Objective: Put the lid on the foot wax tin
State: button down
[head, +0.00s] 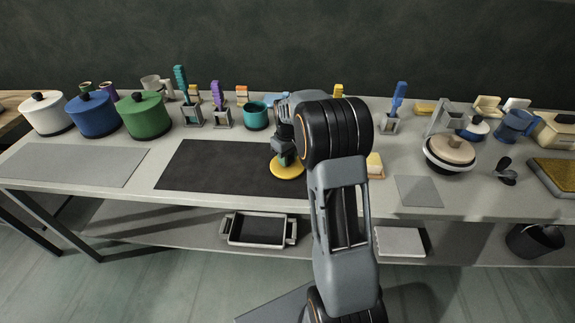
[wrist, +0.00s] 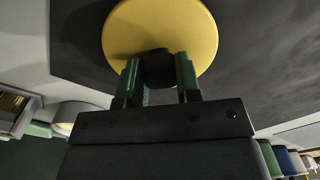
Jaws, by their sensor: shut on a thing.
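A round yellow lid (head: 288,169) with a dark knob is at the right end of the dark mat; it also shows in the wrist view (wrist: 185,35). My gripper (head: 285,155) is above it, its green-padded fingers shut on the dark knob (wrist: 157,68). I cannot tell whether the lid touches the mat or hangs just above it. An open teal pot (head: 256,116) stands behind the mat. No tin is clearly marked as foot wax, and my arm hides part of the table.
White (head: 45,117), blue (head: 93,117) and green (head: 143,118) lidded pots stand at the back left. The dark mat (head: 215,168) is bare left of the lid. Brush holders stand along the back.

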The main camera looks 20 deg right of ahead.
jog(key=shift+r+p, duration=0.35)
jog(key=shift+r, duration=0.1)
dwell(0.6)
jog(key=shift+r+p, duration=1.35)
jog(key=shift+r, duration=0.35)
